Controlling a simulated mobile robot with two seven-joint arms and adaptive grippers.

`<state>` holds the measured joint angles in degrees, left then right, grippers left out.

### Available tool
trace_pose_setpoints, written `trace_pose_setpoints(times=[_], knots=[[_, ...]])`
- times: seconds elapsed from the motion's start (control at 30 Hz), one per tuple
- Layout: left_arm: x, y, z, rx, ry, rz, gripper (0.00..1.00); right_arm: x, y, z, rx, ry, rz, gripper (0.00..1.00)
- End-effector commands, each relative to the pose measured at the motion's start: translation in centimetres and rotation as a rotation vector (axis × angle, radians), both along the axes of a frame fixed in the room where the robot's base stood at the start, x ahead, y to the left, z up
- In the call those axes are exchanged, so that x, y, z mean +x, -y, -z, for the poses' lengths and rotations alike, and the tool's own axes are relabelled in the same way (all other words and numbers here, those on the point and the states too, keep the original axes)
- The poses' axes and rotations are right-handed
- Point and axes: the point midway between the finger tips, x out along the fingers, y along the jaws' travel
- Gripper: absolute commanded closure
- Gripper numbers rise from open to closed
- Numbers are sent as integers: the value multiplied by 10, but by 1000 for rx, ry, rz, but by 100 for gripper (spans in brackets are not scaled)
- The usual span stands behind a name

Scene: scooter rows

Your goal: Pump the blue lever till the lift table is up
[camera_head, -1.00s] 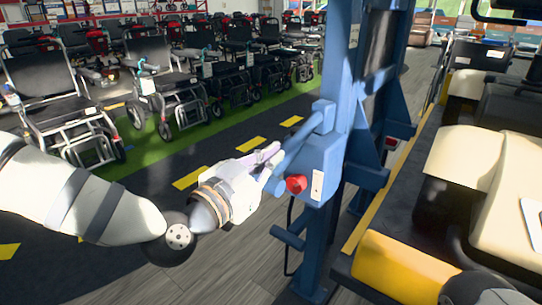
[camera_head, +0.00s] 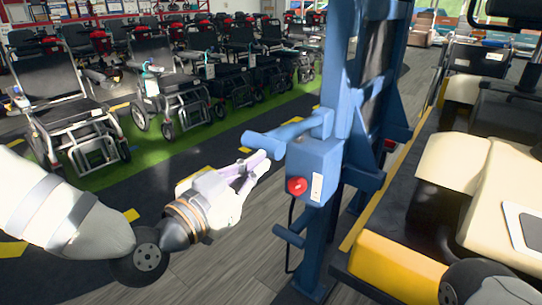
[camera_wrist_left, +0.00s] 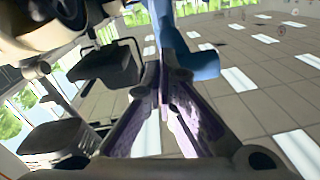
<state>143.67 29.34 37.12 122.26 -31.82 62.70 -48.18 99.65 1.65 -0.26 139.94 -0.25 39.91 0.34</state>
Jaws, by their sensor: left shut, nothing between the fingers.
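The blue lever (camera_head: 287,134) sticks out to the left from a blue post (camera_head: 340,120), above the blue box with a red knob. It lies nearly level, its free end tilted slightly down. My left gripper (camera_head: 262,158) is shut and empty, its fingertips just below the lever's free end; I cannot tell whether they touch it. In the left wrist view the closed fingers (camera_wrist_left: 166,72) point toward the blue lever (camera_wrist_left: 202,66), which shows close behind and beside them. A dark platform with a yellow edge (camera_head: 362,222), apparently the lift table, stands at right. My right gripper is not visible.
The red knob (camera_head: 296,185) is on the blue box (camera_head: 318,160), close to the left fingers. A blue stub (camera_head: 288,236) sticks out lower on the post. Grey floor below the gripper is clear.

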Motion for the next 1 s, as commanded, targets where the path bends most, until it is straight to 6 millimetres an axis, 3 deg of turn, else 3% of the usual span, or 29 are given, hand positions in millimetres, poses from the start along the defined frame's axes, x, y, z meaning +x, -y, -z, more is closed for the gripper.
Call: trace_pose_setpoints(times=[0.1, 0.3, 0.87, 0.93, 1.0], knots=[[-20, -13, 0, -1, 3, 1, 100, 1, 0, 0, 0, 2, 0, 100], [-38, -24, 1, -2, 8, 1, 100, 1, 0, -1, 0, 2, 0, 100], [-39, -25, 0, -2, 10, 1, 100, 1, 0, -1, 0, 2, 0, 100], [-41, -25, 5, 1, -10, 4, 100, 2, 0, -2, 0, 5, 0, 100], [-51, -22, 28, 8, -104, 15, 100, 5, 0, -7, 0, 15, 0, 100]])
